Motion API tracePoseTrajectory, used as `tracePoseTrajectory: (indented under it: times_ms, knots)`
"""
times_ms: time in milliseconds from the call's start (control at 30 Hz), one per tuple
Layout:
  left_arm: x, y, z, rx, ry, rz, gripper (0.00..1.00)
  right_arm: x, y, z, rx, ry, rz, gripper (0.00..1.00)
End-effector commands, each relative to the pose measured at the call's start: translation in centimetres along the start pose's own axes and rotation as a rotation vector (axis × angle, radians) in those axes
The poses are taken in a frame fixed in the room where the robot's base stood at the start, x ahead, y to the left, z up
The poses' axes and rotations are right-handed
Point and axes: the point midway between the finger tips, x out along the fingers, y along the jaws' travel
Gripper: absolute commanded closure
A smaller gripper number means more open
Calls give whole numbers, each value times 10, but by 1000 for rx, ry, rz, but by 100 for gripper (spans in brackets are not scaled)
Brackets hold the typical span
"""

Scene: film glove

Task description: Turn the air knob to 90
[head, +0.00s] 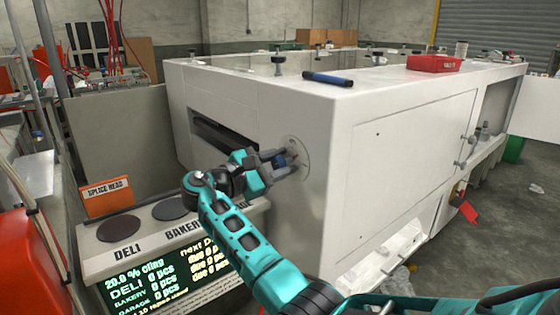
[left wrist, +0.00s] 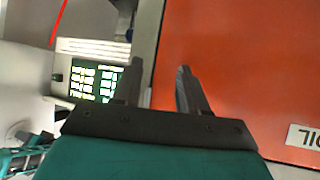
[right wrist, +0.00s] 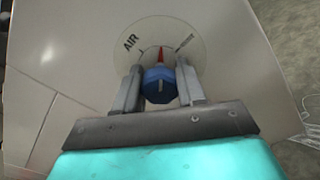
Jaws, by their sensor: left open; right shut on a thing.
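The air knob is a small blue knob (right wrist: 159,84) with a pale line on its face, in the right wrist view. It sits on a round dial plate (right wrist: 150,45) marked AIR, with a red pointer (right wrist: 161,57) beyond the knob. My right gripper (right wrist: 160,86) is shut on the knob, one finger on each side. In the head view the gripper (head: 277,161) is at the dial (head: 297,150) on the end face of the white machine (head: 230,110), hiding most of the knob. My left gripper (left wrist: 158,82) is open and empty beside an orange-red surface (left wrist: 235,70).
A display panel (head: 165,270) with DELI and BAKERY labels stands left of my right arm. A blue-black tool (head: 328,78) and a red tray (head: 433,63) lie on the machine top. An orange SPLICE HEAD box (head: 107,198) stands at the left.

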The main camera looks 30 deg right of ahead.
Motion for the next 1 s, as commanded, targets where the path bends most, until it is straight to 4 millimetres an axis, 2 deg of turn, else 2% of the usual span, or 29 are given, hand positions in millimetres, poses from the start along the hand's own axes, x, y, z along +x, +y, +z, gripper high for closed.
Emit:
tracePoseTrajectory:
  times_ms: [267, 600, 1000]
  knots:
    - [4, -1, 5, 5, -5, 0, 57, -1, -2, -2, 262, 2, -2, 91]
    - [11, 6, 0, 5, 13, 19, 57, -1, -2, -3, 539, 2, -3, 91]
    - [14, 6, 0, 4, 20, 22, 57, -1, -2, -2, 702, 2, -3, 91]
